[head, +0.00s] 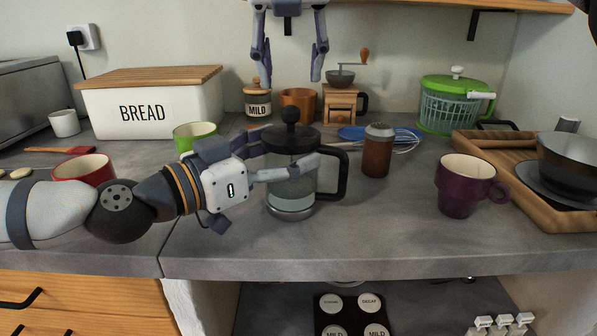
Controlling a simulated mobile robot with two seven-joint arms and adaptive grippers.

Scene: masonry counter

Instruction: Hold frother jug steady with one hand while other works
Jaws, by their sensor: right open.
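The frother jug (291,203), a glass vessel with a black handle on its right and a black lid with a round knob, stands upright near the middle of the counter. My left gripper (290,155) reaches in from the left at the jug's upper body. One finger lies across the front of the glass, and the other is mostly hidden behind the jug. The fingers appear closed on it. My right gripper (291,79) hangs from the top of the picture with its fingers pointing down. It is open and empty, above the lid knob and apart from it.
A brown shaker (377,152) and blue plate (365,134) with a whisk are right of the jug. A purple mug (466,186) stands farther right. A green cup (194,131) and red mug (84,168) are left. The counter front right of the jug is clear.

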